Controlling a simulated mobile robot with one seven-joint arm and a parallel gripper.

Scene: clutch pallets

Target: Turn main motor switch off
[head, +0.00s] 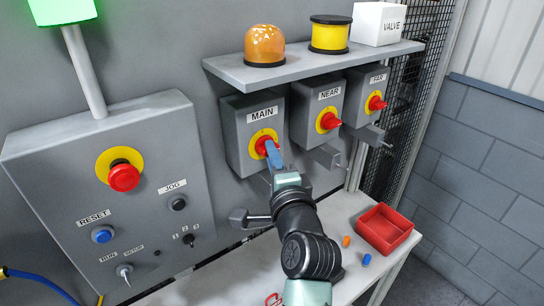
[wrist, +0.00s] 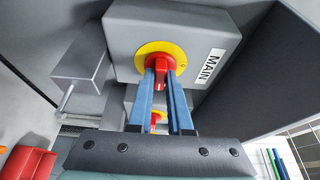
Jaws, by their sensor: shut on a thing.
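The main motor switch is a red rotary handle on a yellow disc (head: 256,137), on a grey box labelled MAIN (head: 236,152). In the wrist view the red handle (wrist: 159,80) sits on its yellow disc (wrist: 145,53), seen close up. My gripper (head: 273,153) is at the handle, its blue fingers on either side of it. In the wrist view the fingers (wrist: 159,84) are shut on the red handle. The fingers partly cover the handle in the head view.
Boxes labelled NEAR (head: 318,110) and FAR (head: 366,95) with similar red switches stand to the right. A shelf (head: 310,66) juts out above them. A control panel (head: 70,160) is at left. A red tray (head: 384,229) sits on the bench below.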

